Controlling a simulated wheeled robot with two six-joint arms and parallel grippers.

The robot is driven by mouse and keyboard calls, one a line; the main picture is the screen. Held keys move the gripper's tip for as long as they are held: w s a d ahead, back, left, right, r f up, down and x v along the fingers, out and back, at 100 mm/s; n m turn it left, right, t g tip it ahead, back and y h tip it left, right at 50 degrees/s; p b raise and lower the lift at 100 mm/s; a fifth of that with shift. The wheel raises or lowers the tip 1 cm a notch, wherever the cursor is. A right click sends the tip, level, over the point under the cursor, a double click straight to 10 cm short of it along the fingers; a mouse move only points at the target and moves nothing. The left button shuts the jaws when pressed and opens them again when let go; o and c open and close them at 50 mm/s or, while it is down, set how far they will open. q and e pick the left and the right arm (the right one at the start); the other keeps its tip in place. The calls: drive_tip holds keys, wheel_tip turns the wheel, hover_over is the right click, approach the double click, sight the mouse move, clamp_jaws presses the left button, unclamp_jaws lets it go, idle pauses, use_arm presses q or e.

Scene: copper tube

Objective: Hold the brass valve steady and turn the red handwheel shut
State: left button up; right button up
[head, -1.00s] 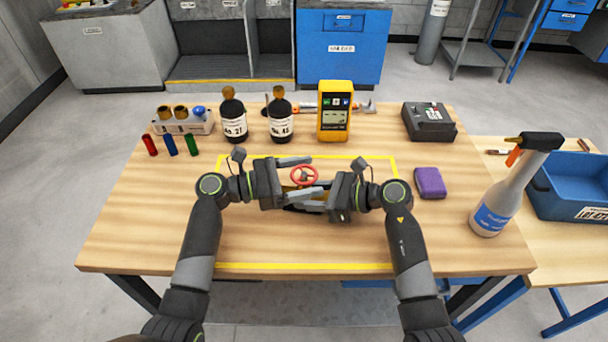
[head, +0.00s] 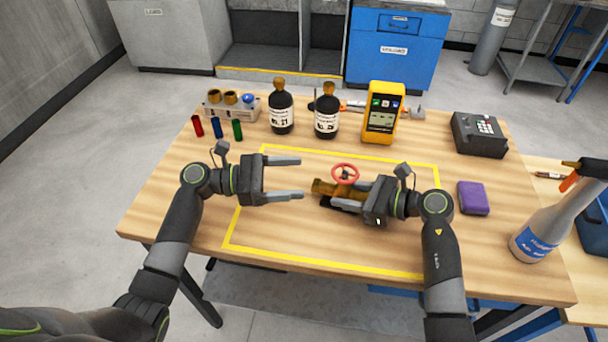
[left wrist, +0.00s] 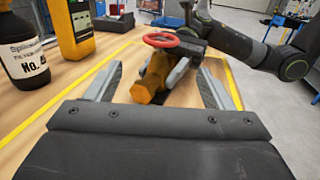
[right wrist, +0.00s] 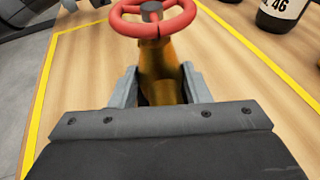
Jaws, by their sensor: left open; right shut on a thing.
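The brass valve (head: 325,187) lies inside the yellow outline on the table, with the red handwheel (head: 345,174) on top. My right gripper (head: 345,200) is shut on the valve body from the right; the right wrist view shows the brass (right wrist: 158,70) between its fingers, below the handwheel (right wrist: 153,18). My left gripper (head: 302,178) is open and empty, to the left of the valve and apart from it. In the left wrist view the valve (left wrist: 150,82) and the handwheel (left wrist: 175,41) lie ahead, beyond the open fingers. The right fingers partly hide the valve.
A purple block (head: 473,198) and a spray bottle (head: 540,232) are on the right. The front of the outlined area is clear.

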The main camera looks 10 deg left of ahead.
idle(0.3)
drive_tip(key=o, duration=0.8)
drive_tip(key=shift+o, duration=0.2)
